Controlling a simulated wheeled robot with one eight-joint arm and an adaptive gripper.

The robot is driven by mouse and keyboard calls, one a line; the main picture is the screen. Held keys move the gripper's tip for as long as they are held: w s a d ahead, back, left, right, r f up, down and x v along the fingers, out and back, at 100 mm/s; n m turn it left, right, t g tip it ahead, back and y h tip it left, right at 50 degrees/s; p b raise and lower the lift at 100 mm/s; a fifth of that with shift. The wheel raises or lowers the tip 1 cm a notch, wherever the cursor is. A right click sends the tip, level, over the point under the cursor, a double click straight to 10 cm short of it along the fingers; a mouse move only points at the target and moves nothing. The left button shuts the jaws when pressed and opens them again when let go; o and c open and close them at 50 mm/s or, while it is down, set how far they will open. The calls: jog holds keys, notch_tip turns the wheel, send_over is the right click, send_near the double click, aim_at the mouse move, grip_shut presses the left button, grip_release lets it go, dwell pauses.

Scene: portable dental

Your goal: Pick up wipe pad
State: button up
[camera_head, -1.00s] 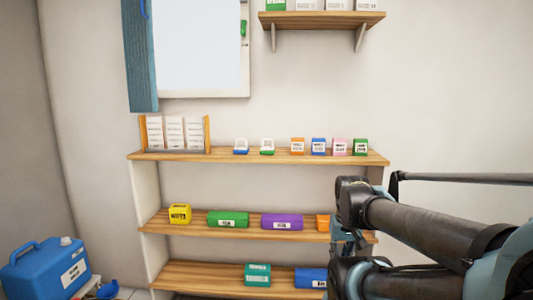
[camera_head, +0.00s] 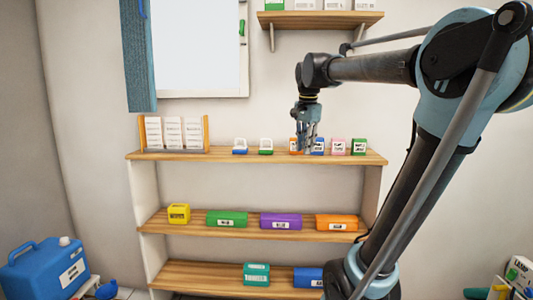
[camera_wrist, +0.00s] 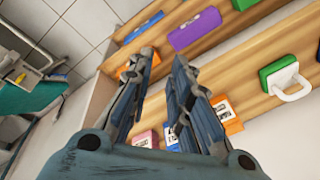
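No label that I can read says wipe pad, so I cannot tell which item it is. A row of small boxes stands on the top board of the shelf: orange (camera_head: 293,144), blue (camera_head: 320,147), pink (camera_head: 338,147) and green (camera_head: 359,147). My gripper (camera_head: 305,148) points down in front of the orange and blue boxes and partly hides them. In the wrist view my gripper (camera_wrist: 164,60) is open with nothing between its fingers. The orange box (camera_wrist: 228,113) is right of the fingers there. The blue box (camera_wrist: 172,138) and pink box (camera_wrist: 147,139) are partly hidden by them.
Two small white-topped items, blue (camera_head: 240,147) and green (camera_head: 266,147), stand left of the boxes. A card rack (camera_head: 144,134) is at the board's left end. Yellow, green, purple and orange packs sit on the middle board (camera_head: 160,226). A wall shelf (camera_head: 320,18) hangs above.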

jog(key=w+a+r+m, duration=0.4)
jog(key=w+a+r, duration=0.4)
jog(key=w+r, duration=0.1)
notch_tip(320, 180, up, 5)
jog(key=m, duration=0.4)
send_over(263, 150)
jog(key=d, duration=0.1)
jog(key=w+f, duration=0.1)
jog(key=f, duration=1)
jog(key=w+f, duration=0.1)
jog(key=f, duration=0.4)
jog(key=shift+w+d+f, duration=0.15)
jog(key=shift+w+f, duration=0.1)
jog(key=shift+w, duration=0.05)
jog(key=shift+c, duration=0.6)
grip_shut()
